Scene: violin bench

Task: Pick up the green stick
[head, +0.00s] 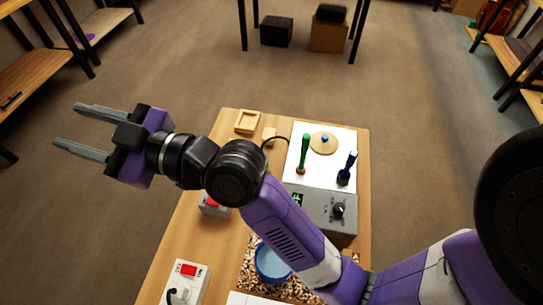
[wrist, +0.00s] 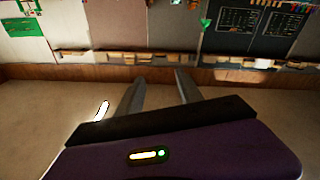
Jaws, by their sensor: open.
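The green stick (head: 305,152) stands nearly upright on the white top of a hotplate (head: 293,182) on the bench, in the head view. Its lower end is a tan tip. My gripper (head: 66,124) is open and empty, held out to the left of the bench, well away from the stick. In the wrist view the two fingers of my gripper (wrist: 158,78) point toward a far wall, with nothing between them. The green stick does not show in the wrist view.
A dark blue stick (head: 347,168) and a round tan disc with a blue knob (head: 324,142) share the hotplate. A blue bowl (head: 262,268), a red-button box (head: 210,203) and a white switch box (head: 186,283) sit on the wooden bench (head: 190,235). My arm passes over its middle.

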